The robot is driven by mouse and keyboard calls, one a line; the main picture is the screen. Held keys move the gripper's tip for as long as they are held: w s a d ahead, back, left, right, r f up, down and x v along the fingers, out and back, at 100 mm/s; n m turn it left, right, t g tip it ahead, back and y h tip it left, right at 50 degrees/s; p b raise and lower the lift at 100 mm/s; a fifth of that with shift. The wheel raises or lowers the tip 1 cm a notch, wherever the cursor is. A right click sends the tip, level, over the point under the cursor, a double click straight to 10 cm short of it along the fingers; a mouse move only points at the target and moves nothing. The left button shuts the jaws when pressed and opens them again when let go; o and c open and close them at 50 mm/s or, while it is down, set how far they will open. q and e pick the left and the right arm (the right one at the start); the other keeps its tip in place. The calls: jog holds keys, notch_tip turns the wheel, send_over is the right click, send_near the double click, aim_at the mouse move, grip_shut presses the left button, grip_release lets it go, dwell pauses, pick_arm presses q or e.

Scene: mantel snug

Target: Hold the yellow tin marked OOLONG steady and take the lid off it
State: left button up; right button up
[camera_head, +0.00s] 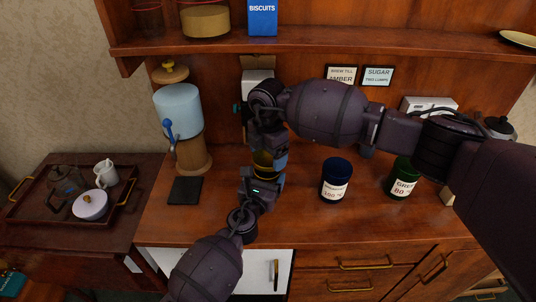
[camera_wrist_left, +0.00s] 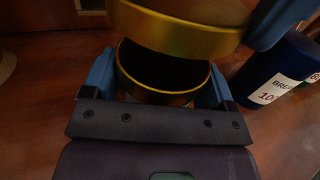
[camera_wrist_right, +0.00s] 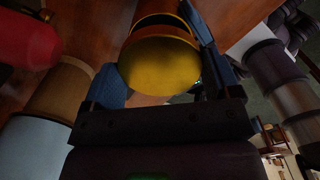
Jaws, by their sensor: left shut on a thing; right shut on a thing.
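The yellow tin (camera_wrist_left: 163,92) stands with its mouth open in the left wrist view, dark inside. My left gripper (camera_head: 266,180) is shut around its body, one finger on each side. The yellow lid (camera_wrist_left: 185,30) is above the tin and apart from it, a gap showing between them. It is slightly tilted in that view. My right gripper (camera_head: 268,146) is shut on the lid, whose top (camera_wrist_right: 160,65) shows between the fingers in the right wrist view. In the head view my grippers hide most of the tin and lid. The OOLONG marking is not visible.
A blue-lidded tin (camera_head: 335,180) stands right of the grippers and a green-lidded tin (camera_head: 403,180) farther right. A dispenser (camera_head: 180,120) and a dark flat pad (camera_head: 185,190) are on the left. A tray (camera_head: 38,216) holds crockery. A shelf (camera_head: 330,42) hangs above.

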aim_at(268, 156)
jog(key=shift+r, duration=1.8)
pick_arm(q)
jog(key=o, duration=1.2)
jog(key=shift+s+a, duration=0.2)
jog(key=shift+s, duration=0.35)
pick_arm(e)
jog(key=shift+r, duration=0.1)
pick_arm(q)
jog(key=p+v, duration=0.1)
jog(key=v, duration=1)
jog(key=shift+r, duration=0.1)
pick_arm(e)
jog(key=shift+r, duration=0.4)
